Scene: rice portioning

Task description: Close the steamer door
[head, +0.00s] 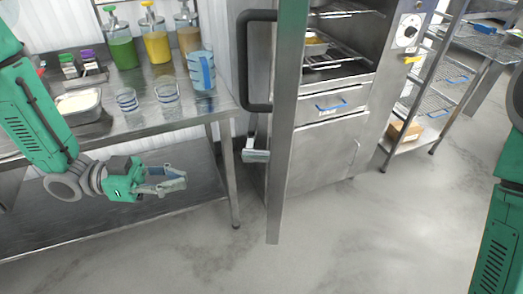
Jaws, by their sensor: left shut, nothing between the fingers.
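The steamer (355,95) stands at the centre back, with wire racks inside and a metal pan (316,44) on one of them. Its door (285,130) is swung open toward me and seen nearly edge-on. A dark loop handle (243,60) is on the door's left face. My left gripper (180,180) is shut and empty, in front of the lower shelf of the table, to the left of the door and apart from it. My right gripper is out of view; only part of my right arm shows at the right edge.
A steel table (200,108) at left carries pump bottles (122,45), a measuring jug (201,70), glasses (167,92) and a metal pan of rice (78,102). A wire shelf rack (425,90) holding a cardboard box (404,130) stands at right. The floor in front is clear.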

